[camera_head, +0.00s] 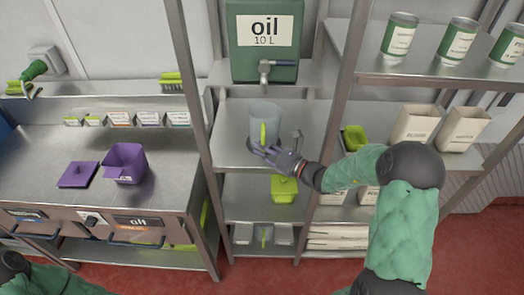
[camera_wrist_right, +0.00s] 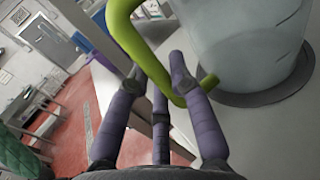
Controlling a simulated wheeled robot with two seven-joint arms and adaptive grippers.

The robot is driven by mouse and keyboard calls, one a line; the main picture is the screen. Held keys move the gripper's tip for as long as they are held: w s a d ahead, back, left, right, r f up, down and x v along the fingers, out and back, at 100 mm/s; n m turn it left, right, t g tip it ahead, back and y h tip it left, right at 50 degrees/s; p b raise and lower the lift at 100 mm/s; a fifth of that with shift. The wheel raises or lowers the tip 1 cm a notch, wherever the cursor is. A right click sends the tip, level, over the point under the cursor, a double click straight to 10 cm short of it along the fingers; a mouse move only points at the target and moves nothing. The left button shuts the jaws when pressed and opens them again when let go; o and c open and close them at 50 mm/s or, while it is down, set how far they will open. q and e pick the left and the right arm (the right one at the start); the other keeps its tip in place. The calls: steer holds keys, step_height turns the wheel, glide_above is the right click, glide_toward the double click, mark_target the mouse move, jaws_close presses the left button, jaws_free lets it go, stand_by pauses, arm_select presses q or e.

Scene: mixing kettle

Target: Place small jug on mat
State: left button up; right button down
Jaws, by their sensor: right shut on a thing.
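The small jug (camera_head: 264,118) is a clear, bluish cylinder with a green handle (camera_head: 263,134). It is upright at the shelf below the oil container. My right gripper (camera_head: 268,152) is shut on the handle; in the right wrist view its purple fingers (camera_wrist_right: 160,85) close around the lower part of the green handle (camera_wrist_right: 143,50). The jug (camera_wrist_right: 240,40) stands over a dark round mat (camera_wrist_right: 262,98), whose rim shows around its base. I cannot tell if a small gap remains between base and mat. My left gripper is out of view.
A green oil container (camera_head: 265,40) with a tap (camera_head: 265,72) is above the jug. Shelf posts stand on both sides. A purple box (camera_head: 125,163) and purple lid (camera_head: 78,174) lie on the left counter. A green tub (camera_head: 284,188) sits on the shelf below.

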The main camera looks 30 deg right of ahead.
steer(key=shift+r, duration=0.15)
steer(key=shift+f, duration=0.2)
steer(key=c, duration=1.2)
jaws_free()
steer(key=shift+o, duration=0.4)
